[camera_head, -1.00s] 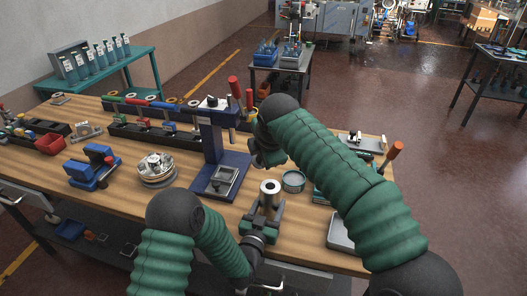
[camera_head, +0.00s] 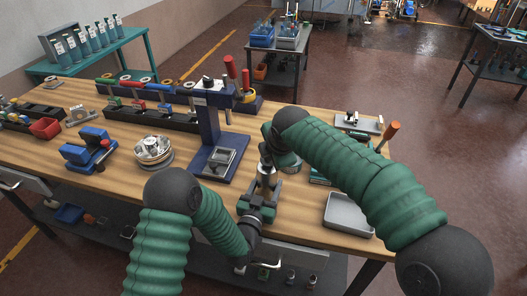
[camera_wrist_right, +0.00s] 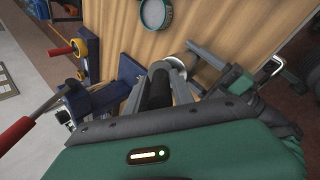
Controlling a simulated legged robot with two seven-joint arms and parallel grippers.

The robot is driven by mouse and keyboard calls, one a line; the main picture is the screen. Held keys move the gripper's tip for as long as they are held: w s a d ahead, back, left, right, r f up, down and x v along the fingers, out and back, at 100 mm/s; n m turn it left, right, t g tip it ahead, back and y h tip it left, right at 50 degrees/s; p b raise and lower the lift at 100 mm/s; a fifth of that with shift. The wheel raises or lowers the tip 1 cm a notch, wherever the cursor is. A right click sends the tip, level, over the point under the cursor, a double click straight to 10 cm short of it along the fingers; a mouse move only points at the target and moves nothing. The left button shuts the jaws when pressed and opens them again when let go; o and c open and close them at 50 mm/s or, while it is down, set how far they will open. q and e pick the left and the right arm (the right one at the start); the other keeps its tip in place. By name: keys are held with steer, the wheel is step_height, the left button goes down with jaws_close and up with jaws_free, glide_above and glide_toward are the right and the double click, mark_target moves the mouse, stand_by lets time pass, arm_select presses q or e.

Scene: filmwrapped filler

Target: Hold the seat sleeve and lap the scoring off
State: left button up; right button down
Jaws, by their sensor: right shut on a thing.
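My right gripper (camera_head: 266,160) is directly above the sleeve. In the right wrist view its grey fingers (camera_wrist_right: 158,98) are shut on a dark cylinder (camera_wrist_right: 156,85), seemingly a tool handle. A silver round rim (camera_wrist_right: 172,63) shows just beyond it. Contact between cylinder and sleeve is unclear.
A blue press stand (camera_head: 208,135) is close on the left. A grey tray (camera_head: 347,214) lies right. A silver chuck (camera_head: 153,150) sits further left.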

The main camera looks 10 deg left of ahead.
steer(key=shift+d, duration=0.5)
steer(key=shift+s+a, duration=0.15)
steer(key=shift+a, duration=1.8)
steer(key=shift+a+r, duration=0.15)
step_height(320, 180, up, 8)
steer(key=shift+f, duration=0.2)
arm_select(q)
steer(key=o, duration=1.7)
steer(key=shift+c, duration=0.2)
